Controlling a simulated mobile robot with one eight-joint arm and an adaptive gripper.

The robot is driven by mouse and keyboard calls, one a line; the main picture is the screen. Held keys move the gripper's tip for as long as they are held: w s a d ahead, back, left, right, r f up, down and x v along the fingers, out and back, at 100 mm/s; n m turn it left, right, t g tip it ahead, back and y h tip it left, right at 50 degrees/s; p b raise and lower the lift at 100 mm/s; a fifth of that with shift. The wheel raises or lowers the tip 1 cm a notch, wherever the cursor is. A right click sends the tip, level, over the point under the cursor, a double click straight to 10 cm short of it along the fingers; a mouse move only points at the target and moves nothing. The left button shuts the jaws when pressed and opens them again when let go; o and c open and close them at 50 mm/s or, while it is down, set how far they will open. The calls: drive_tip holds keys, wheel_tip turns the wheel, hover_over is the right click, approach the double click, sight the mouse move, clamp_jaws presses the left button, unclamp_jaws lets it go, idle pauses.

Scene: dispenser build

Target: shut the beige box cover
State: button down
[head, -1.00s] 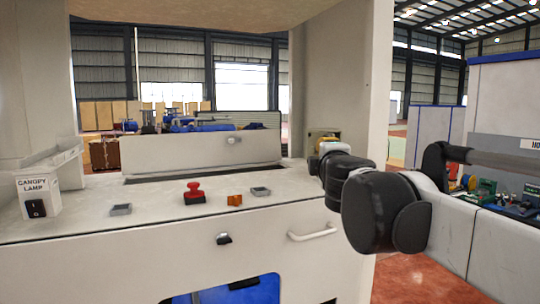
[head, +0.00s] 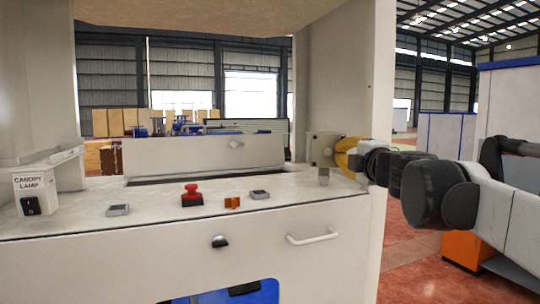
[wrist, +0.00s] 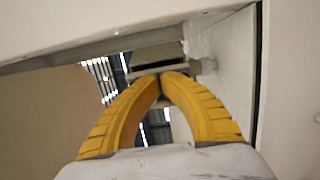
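The beige box (head: 320,147) is small and sits by the right post, above the counter's right end. A flat beige face with a small dark spot shows in the head view; I cannot tell surely how far its cover stands open. In the wrist view a beige box-like part (wrist: 156,60) with a dark gap lies just beyond my fingertips. My gripper (wrist: 160,74) has yellow fingers whose tips meet, with nothing seen between them. In the head view my gripper (head: 346,152) is right beside the box, on its right; I cannot tell whether they touch.
The counter (head: 150,220) bears a red button (head: 192,196), an orange part (head: 232,202) and two small grey trays. A raised panel (head: 205,155) stands behind them. The right post (head: 345,80) is close to my arm. A canopy hangs above.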

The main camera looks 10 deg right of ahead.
drive_tip(key=shift+w+d, duration=0.15)
drive_tip(key=shift+w, duration=0.25)
drive_tip(key=shift+w+d, duration=0.1)
drive_tip(key=shift+d, duration=0.05)
idle(0.4)
